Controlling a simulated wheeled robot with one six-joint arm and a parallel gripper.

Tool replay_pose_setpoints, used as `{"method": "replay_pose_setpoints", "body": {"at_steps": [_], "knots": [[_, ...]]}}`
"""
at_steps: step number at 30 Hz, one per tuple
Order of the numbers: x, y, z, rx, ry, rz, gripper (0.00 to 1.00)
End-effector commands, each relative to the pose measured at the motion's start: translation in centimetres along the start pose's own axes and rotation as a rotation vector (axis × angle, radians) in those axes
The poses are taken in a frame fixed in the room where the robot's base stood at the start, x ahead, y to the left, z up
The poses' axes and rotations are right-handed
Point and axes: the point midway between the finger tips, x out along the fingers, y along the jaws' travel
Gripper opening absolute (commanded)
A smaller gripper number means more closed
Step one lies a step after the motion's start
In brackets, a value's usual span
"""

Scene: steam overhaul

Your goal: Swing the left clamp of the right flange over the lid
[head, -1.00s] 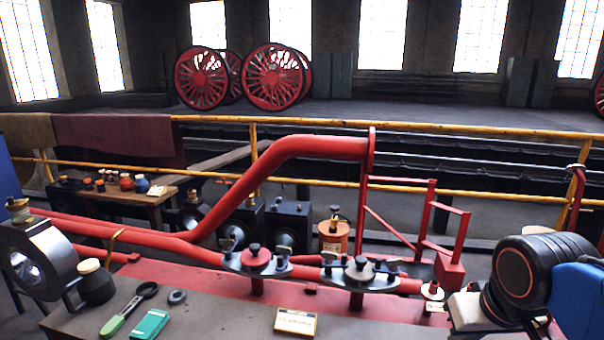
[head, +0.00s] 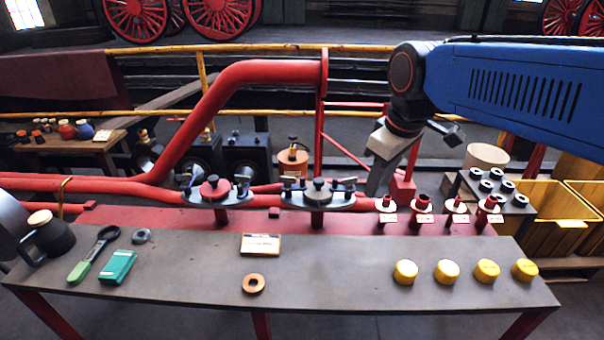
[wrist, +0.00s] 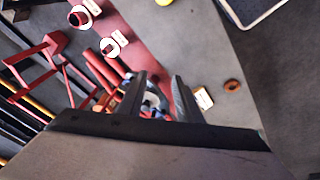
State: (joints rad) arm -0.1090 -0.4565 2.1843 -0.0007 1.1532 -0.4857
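The right flange (head: 318,203) is a dark oval plate on a red post behind the bench, with a round knobbed lid (head: 319,190) at its middle. Its left clamp (head: 290,183) stands at the left end of the plate, and a right clamp (head: 348,183) at the other end. The picture is too small to tell how far either clamp is turned. My gripper (head: 376,190) hangs right of the flange, apart from the left clamp. In the wrist view, its two dark fingers (wrist: 158,88) are spread, with part of a flange showing beyond them.
The left flange (head: 215,200) has a red lid and stands close by. Red valve stubs (head: 421,205) with white collars stand to the right. A thick red pipe (head: 240,100) rises behind. Yellow caps (head: 446,271), a copper ring (head: 253,284) and a card box (head: 260,244) lie on the bench (head: 340,270).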

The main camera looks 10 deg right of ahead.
Motion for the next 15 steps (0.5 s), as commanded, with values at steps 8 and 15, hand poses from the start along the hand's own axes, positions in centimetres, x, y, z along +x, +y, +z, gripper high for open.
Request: {"method": "replay_pose_setpoints", "body": {"at_steps": [8,15], "knots": [[-1.1,1.4,-6.8,-0.255,-0.051,-0.047,0.32],[-1.3,2.1,-12.6,-0.477,-0.088,-0.094,0.32]]}}
